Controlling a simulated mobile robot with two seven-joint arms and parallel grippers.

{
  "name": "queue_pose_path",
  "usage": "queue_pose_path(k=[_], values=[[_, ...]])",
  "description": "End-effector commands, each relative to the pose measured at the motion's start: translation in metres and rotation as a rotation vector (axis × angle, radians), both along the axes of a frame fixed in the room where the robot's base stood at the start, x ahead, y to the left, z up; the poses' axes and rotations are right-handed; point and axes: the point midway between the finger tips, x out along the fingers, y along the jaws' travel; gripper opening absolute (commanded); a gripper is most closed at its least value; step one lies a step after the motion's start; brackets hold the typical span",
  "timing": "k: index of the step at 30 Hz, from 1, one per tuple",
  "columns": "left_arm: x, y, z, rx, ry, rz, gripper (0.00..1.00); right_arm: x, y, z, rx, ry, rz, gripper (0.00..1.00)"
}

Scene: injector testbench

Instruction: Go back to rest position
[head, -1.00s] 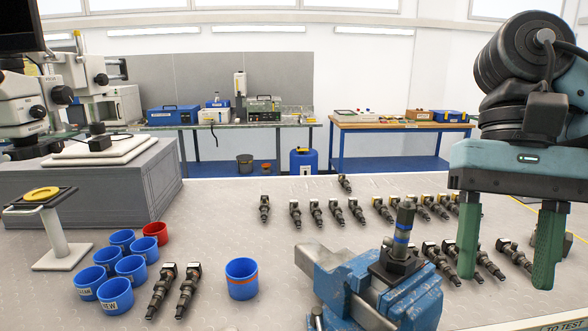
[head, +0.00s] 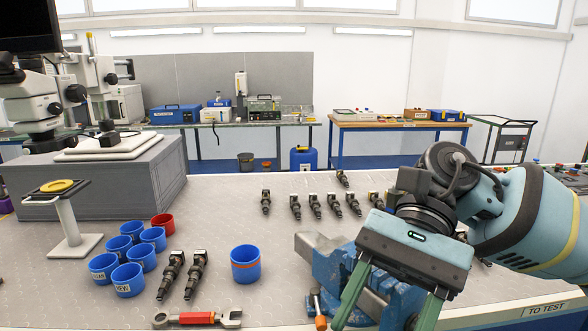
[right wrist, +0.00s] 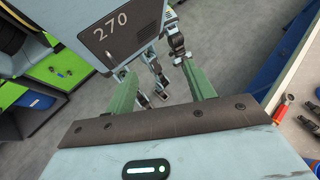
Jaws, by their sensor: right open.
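My right gripper (head: 388,308) is in front of the blue vise (head: 330,265) in the head view and hides much of it. Its two green fingers are apart and point down and toward the camera. In the right wrist view the right gripper (right wrist: 160,88) is open, with nothing held between its fingers and grey floor beyond. My left gripper is not seen in the head view.
Blue cups (head: 128,280), a red cup (head: 162,224) and a separate blue cup (head: 245,264) stand on the bench. Injectors (head: 313,206) lie in rows behind the vise. A red-handled wrench (head: 198,319) lies at the front edge.

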Motion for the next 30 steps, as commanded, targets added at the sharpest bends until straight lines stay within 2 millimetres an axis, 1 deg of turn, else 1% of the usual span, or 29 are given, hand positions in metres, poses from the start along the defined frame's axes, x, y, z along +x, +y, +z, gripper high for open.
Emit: queue_pose_path(k=[1, 6, 11, 15, 20, 23, 26, 29, 30], values=[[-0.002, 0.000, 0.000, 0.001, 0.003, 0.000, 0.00, -0.003, 0.013, -0.007, 0.040, 0.090, -0.032, 0.54], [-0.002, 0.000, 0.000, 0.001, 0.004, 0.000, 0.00, -0.005, 0.046, -0.014, 0.156, 0.386, -0.162, 0.54], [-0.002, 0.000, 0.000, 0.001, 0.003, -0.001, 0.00, 0.002, 0.067, -0.018, 0.243, 0.698, -0.287, 0.54], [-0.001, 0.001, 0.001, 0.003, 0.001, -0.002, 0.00, 0.017, 0.077, -0.024, 0.304, 0.989, -0.397, 0.54], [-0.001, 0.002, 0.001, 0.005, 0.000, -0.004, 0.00, 0.041, 0.079, -0.041, 0.356, 1.345, -0.515, 0.54], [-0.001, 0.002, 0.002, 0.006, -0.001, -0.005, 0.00, 0.058, 0.074, -0.059, 0.383, 1.576, -0.587, 0.54], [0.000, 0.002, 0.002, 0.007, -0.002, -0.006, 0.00, 0.074, 0.066, -0.084, 0.405, 1.814, -0.655, 0.54], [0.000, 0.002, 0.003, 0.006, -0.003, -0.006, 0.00, 0.088, 0.054, -0.116, 0.427, 2.055, -0.719, 0.54], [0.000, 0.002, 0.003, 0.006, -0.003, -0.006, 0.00, 0.093, 0.048, -0.131, 0.435, 2.152, -0.743, 0.54]])
